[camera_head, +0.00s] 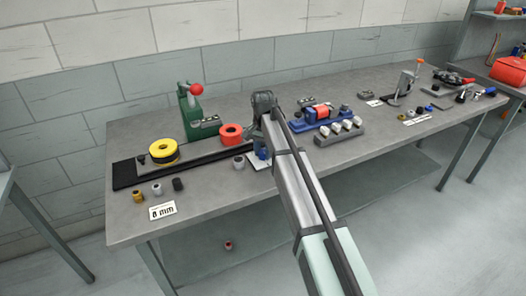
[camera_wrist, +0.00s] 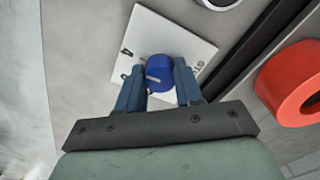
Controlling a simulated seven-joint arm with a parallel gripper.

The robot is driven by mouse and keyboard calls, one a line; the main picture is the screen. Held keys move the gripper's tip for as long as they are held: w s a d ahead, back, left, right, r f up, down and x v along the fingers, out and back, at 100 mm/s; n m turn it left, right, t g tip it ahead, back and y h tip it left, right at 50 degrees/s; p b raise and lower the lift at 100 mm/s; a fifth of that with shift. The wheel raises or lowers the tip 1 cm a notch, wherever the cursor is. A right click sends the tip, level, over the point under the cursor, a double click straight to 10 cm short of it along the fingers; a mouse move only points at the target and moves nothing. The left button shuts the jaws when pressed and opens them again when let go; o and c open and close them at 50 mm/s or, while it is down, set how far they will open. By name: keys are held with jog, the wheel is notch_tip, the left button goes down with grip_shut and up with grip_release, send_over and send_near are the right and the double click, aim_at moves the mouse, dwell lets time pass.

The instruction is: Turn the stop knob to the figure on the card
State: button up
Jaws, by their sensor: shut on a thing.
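The blue stop knob (camera_wrist: 158,70) sits on a white dial plate (camera_wrist: 160,25) with small dark marks near its edges. A pale pointer line shows on the knob's lower left. My gripper (camera_wrist: 158,78) is shut on the knob, a blue finger on either side. In the head view my arm covers most of this spot; a bit of the white plate (camera_head: 254,163) shows beside it. The card (camera_head: 162,210) lies at the table's front left and reads 8 mm.
A red ring (camera_head: 231,134) and a black rail (camera_head: 130,174) lie left of my gripper. A green press with a red ball (camera_head: 192,110) stands behind. Small cylinders (camera_head: 157,188) lie near the card. A blue fixture (camera_head: 322,118) and grey block (camera_head: 340,133) stand right of my arm.

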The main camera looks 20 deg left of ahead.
aim_at(263, 152)
jog(key=n, duration=0.4)
jog(key=shift+n, duration=2)
jog(key=o, duration=1)
jog(key=shift+o, duration=0.2)
notch_tip(263, 152, up, 14)
jog(key=shift+f, duration=0.1)
